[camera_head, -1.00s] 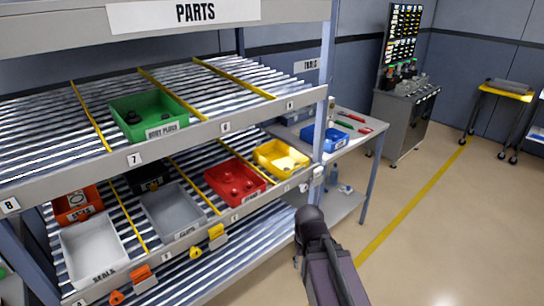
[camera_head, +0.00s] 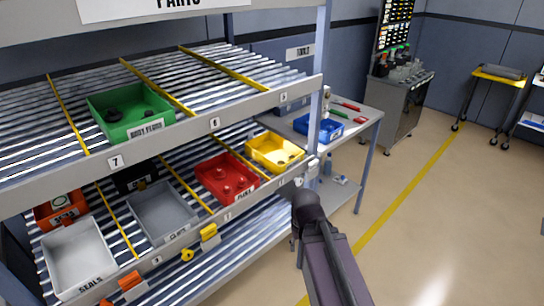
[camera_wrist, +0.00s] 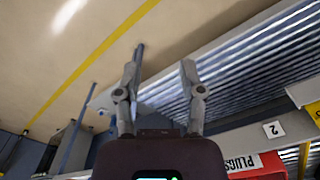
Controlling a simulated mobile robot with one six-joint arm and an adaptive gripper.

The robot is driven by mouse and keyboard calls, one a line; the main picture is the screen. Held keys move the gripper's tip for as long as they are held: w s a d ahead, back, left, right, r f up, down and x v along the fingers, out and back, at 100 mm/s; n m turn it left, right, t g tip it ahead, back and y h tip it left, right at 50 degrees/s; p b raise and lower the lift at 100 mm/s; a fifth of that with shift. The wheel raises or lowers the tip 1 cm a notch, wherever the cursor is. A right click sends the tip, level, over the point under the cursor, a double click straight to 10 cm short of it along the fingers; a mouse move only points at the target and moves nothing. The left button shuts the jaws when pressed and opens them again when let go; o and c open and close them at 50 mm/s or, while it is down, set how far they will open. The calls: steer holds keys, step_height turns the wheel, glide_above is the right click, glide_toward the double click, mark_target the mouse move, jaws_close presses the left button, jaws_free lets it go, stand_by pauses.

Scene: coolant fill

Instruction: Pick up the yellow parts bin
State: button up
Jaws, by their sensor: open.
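The yellow parts bin (camera_head: 262,154) sits on the lower roller shelf at its right end, beside the red bin and near the right shelf post. In the head view my dark arm rises at the bottom middle, just right of the shelf front, and its far end lies below and right of the yellow bin. In the wrist view my gripper (camera_wrist: 163,60) is open, with two grey fingers apart and nothing held. A yellow patch shows at the right edge of that view; I cannot tell whether it is the bin.
The red bin (camera_head: 226,178), grey bin (camera_head: 162,212), white bin (camera_head: 77,257) and orange bin (camera_head: 55,211) share the lower shelf. A green bin (camera_head: 131,112) is on the upper shelf. A blue bin (camera_head: 318,128) stands on a side table (camera_head: 362,125). Open floor lies right.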

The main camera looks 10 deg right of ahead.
steer(key=w+a+r+n+t+y+p, duration=0.1)
steer(key=w+a+r+n+t+y, duration=0.15)
steer(key=w, duration=0.65)
steer(key=w+a+r+n+t+y+p, duration=0.1)
steer(key=w+r+t, duration=0.15)
steer(key=w, duration=0.55)
steer(key=n+t+y+p, duration=0.1)
steer(key=t, duration=0.5)
glide_toward(260, 154)
steer(key=w+r+v, duration=0.1)
steer(key=v, duration=0.3)
steer(key=shift+s+d+f+n, duration=0.1)
steer(key=shift+s+d+n, duration=0.15)
steer(key=shift+s, duration=0.1)
steer(key=shift+b+x, duration=1.95)
steer(key=shift+x, duration=2.35)
steer(key=shift+a+y, duration=0.15)
steer(key=shift+y, duration=0.1)
steer(key=shift+b+x, duration=1.3)
steer(key=shift+x, duration=1.3)
steer(key=shift+s, duration=0.1)
